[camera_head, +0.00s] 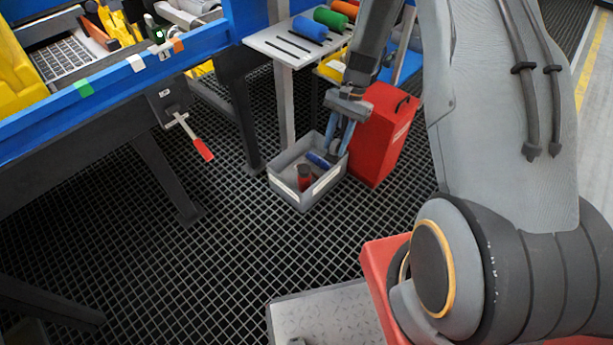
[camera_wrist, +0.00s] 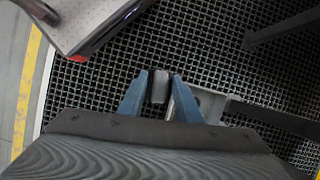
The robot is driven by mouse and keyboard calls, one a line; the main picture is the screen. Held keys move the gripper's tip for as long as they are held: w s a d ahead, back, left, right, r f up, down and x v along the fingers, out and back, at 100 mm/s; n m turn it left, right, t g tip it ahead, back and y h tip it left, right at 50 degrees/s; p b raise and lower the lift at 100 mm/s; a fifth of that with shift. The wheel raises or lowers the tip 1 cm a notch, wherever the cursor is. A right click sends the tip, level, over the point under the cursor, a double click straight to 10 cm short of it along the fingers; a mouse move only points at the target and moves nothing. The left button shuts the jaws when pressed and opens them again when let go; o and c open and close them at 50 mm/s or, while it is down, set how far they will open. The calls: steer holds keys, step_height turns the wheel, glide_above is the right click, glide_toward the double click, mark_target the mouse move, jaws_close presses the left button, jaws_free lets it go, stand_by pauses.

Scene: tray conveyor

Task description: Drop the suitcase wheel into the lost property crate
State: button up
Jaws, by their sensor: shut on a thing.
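My gripper (camera_head: 338,150) points down at the back right part of the grey crate (camera_head: 292,196). In the wrist view my gripper (camera_wrist: 159,78) has its two blue fingers shut on a small grey piece, which I take to be the suitcase wheel (camera_wrist: 159,90). The wheel is not clear in the head view. A red cylinder (camera_head: 304,177) and a blue item (camera_head: 318,160) lie in the crate. A pale edge, likely the crate (camera_wrist: 208,103), shows beside the right finger in the wrist view. I cannot tell how far the fingertips are above the crate floor.
A red bin (camera_head: 381,135) stands close behind and right of the crate. A pale shelf (camera_head: 285,45) with coloured rolls is above and behind it. The blue-edged conveyor (camera_head: 110,78) with a red-handled lever (camera_head: 203,149) is to the left. The grid floor in front of the crate is clear.

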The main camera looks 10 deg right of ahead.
steer(key=w+f+m+b, duration=0.2)
steer(key=w+f+b, duration=1)
steer(key=f+b, duration=0.4)
steer(key=w+f+m+t+y+b, duration=0.1)
steer(key=w+f+m+b, duration=0.1)
steer(key=w+f+b, duration=1.1)
steer(key=shift+a+f+m+t+b, duration=0.3)
steer(key=shift+a+f+b, duration=0.1)
steer(key=shift+f+b, duration=1.1)
steer(key=shift+w, duration=0.1)
steer(key=o, duration=1.2)
steer(key=shift+r, duration=0.1)
steer(key=s+p+v, duration=0.1)
steer(key=p+v, duration=0.2)
steer(key=v, duration=0.4)
steer(key=shift+w+r, duration=0.35)
steer(key=shift+w, duration=0.2)
steer(key=shift+d, duration=0.15)
